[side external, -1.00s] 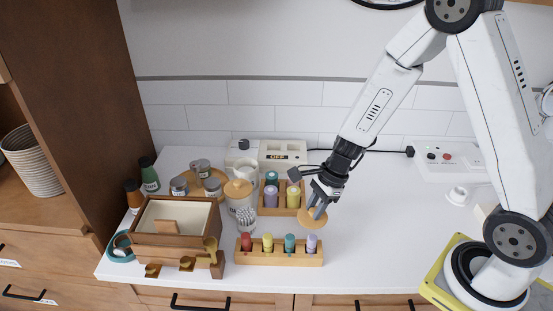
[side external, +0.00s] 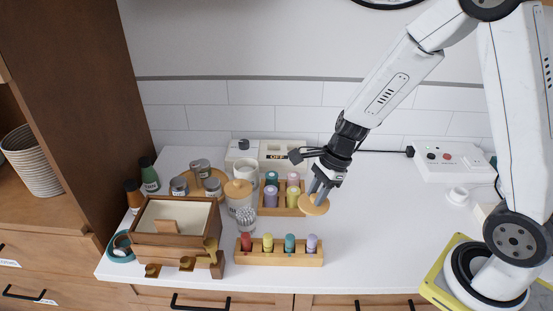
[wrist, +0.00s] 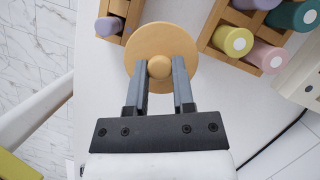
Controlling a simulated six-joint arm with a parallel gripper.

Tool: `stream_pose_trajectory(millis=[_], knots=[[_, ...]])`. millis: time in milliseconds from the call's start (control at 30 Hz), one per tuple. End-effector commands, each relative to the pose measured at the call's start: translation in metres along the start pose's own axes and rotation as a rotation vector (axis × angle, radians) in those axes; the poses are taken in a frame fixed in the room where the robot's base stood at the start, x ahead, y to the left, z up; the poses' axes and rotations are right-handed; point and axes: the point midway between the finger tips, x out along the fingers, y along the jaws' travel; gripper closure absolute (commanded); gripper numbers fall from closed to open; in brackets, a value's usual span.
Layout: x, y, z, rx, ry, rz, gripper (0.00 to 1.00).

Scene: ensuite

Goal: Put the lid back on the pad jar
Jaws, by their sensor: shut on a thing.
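A round wooden lid (side external: 314,205) hangs flat from my gripper (side external: 320,190), above the white counter right of the jars. In the wrist view the fingers (wrist: 161,72) are shut around the knob of the lid (wrist: 160,40). A white open-topped jar (side external: 246,173) stands at the back, left of the lid, with pale contents; it looks like the pad jar, but no label can be read. A jar with a wooden lid on (side external: 238,192) stands in front of it. A clear jar of swabs (side external: 246,220) is open in front of that.
A wooden rack of coloured bottles (side external: 281,198) stands between the jars and the held lid. Another bottle rack (side external: 279,256) is near the front edge. A wooden box (side external: 177,222) and small tins (side external: 201,170) are at left.

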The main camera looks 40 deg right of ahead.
Motion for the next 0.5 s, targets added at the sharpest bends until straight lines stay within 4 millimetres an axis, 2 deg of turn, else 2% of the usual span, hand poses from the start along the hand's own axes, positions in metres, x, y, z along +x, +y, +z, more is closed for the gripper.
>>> stream_pose_trajectory(millis=[267, 500], knots=[[0.0, -0.003, 0.001, 0.002, -0.001, -0.001, 1.0], [0.0, -0.026, 0.009, 0.019, -0.006, -0.01, 1.0]])
